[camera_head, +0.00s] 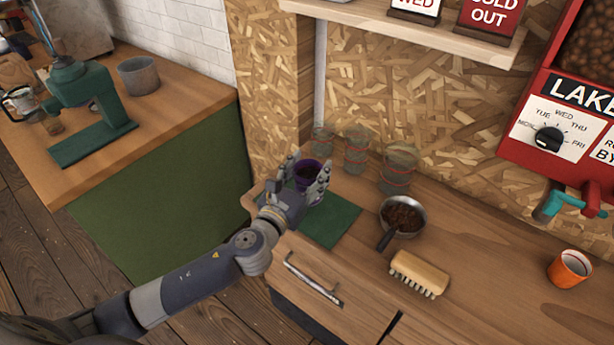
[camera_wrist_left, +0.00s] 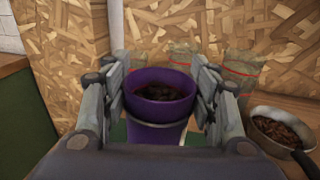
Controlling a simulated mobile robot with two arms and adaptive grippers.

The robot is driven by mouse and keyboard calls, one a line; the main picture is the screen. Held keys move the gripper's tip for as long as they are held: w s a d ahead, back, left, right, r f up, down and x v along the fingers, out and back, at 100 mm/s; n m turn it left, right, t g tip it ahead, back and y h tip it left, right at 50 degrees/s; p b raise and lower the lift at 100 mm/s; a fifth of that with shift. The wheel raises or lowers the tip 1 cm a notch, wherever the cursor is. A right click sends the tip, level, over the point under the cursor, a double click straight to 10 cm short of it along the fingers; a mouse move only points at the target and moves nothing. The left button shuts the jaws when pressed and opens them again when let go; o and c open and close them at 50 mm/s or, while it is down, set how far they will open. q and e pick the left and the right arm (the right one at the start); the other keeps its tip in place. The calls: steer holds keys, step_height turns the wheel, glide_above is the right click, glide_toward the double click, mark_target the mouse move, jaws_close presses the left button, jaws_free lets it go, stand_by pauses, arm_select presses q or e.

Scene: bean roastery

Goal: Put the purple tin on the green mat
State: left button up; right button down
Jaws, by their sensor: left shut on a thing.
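The purple tin (camera_head: 307,174) is upright and open at the top, with dark contents inside. It also shows large in the left wrist view (camera_wrist_left: 160,112). My left gripper (camera_head: 311,180) is shut on the tin, with a finger on each side of it. The green mat (camera_head: 333,222) lies on the wooden counter, below and around the tin in the head view. The gripper and tin cover part of the mat. I cannot tell whether the tin's base touches the mat. My right gripper is not in view.
A metal pan of beans (camera_head: 404,216), a brush (camera_head: 419,273) and an orange cup (camera_head: 569,268) stand to the right. A red dispenser (camera_head: 560,150) is at the far right. A teal machine (camera_head: 85,110) stands on the left counter.

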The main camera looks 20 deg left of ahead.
mark_target(312, 172)
arm_select(q)
steer(key=shift+w+a, duration=0.25)
steer(key=shift+a, duration=0.05)
steer(key=shift+f, duration=0.35)
step_height(312, 172, down, 2)
steer(key=shift+f+b, duration=0.2)
steer(key=shift+b, duration=0.2)
steer(key=shift+f, duration=0.2)
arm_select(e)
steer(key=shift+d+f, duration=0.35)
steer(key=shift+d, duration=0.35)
arm_select(q)
steer(key=shift+f, duration=0.15)
steer(key=o, duration=1.5)
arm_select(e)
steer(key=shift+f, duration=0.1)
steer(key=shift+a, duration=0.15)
